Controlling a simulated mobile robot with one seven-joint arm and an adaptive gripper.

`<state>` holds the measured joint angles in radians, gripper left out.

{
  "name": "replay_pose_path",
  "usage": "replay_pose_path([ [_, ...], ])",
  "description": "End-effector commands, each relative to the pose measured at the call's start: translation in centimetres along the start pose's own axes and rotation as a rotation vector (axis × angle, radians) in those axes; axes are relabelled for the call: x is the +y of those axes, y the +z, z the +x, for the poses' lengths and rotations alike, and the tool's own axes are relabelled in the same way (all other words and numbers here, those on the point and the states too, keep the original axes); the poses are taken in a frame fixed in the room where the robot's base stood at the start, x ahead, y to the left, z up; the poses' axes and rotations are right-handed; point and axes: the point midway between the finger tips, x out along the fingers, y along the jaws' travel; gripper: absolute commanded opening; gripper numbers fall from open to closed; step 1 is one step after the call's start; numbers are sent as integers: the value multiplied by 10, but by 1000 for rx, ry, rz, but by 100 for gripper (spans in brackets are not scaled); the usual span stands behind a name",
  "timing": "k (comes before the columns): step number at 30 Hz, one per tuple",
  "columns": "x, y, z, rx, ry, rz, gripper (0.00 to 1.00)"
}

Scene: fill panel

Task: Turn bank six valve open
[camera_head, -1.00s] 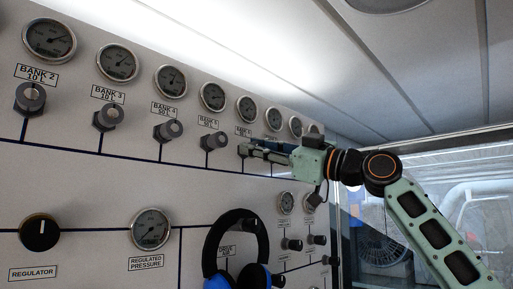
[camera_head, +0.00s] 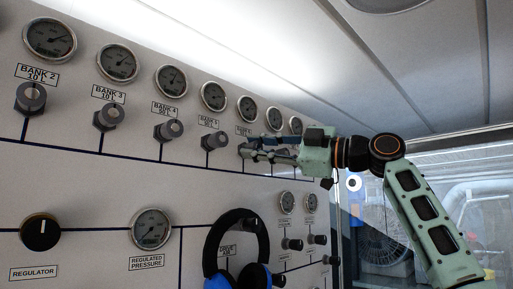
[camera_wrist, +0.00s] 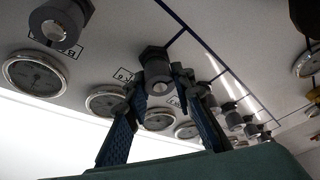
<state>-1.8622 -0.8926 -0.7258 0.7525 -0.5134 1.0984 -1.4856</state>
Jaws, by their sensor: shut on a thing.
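The bank six valve is a dark grey knob (camera_wrist: 157,70) on the white panel. In the wrist view it sits between my two blue-padded fingers, beside a label ending in "K 6" (camera_wrist: 124,76). My gripper (camera_wrist: 160,84) is shut on this knob, with a fingertip on either side. In the head view my gripper (camera_head: 246,151) reaches in from the right to the upper valve row, under the bank six label (camera_head: 243,130). There the fingers largely hide the knob. I cannot tell how far the valve is turned.
The bank 5 valve (camera_head: 214,141) sits close to the left of my fingertips, with more valves and round gauges along the row. Blue and black headphones (camera_head: 238,235) hang lower on the panel. A regulator knob (camera_head: 40,232) is at lower left. Open space lies right of the panel.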

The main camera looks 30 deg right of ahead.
Motion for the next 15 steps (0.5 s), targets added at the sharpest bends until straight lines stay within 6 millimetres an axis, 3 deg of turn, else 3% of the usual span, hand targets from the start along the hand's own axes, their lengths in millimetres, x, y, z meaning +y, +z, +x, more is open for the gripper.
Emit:
replay_pose_path([
  [9, -1, 0, 0, 0, -4, 1, 0],
  [10, -1, 0, 0, 0, -4, 1, 25],
  [15, -1, 0, 0, 0, -3, 1, 41],
])
